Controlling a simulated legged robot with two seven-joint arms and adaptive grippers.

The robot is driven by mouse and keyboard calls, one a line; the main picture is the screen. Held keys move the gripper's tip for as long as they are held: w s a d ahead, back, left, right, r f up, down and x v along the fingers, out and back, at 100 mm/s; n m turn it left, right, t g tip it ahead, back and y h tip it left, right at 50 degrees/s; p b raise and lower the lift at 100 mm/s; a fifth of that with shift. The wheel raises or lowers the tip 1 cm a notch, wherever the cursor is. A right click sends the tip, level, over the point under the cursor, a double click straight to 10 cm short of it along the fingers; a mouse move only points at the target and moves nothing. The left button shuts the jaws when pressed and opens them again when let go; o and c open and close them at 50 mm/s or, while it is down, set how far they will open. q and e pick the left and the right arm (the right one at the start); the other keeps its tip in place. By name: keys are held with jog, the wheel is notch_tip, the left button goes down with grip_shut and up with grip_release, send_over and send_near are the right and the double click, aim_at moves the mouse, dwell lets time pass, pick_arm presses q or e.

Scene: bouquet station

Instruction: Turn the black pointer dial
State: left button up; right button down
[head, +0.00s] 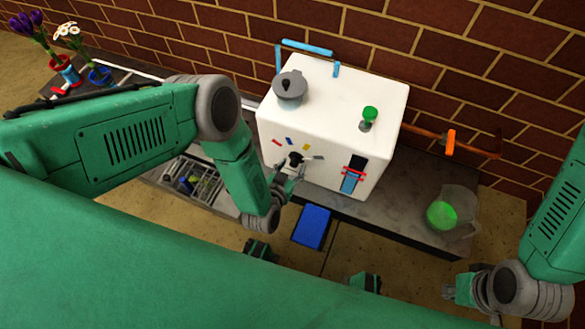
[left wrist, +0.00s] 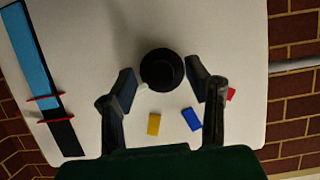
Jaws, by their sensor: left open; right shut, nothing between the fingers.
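The black pointer dial (head: 295,159) is on the front face of the white box (head: 330,120), with small coloured marks around it. In the left wrist view the dial (left wrist: 162,70) is a round black knob with a small pale tip at its lower left. My left gripper (head: 287,174) is at the dial. In the left wrist view its open fingers (left wrist: 163,85) stand on either side of the knob, with a gap visible on the right; contact on the left cannot be told. My right gripper (head: 455,289) is shut and empty at the lower right, away from the box.
A grey pot (head: 290,88) and green knob (head: 369,114) are on top. A blue pad (head: 311,226) lies in front. A clear container with green contents (head: 442,215) stands right.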

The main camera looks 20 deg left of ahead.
pick_arm(q)
jog(key=shift+w+f, duration=0.1)
jog(key=shift+w, duration=0.2)
grip_shut()
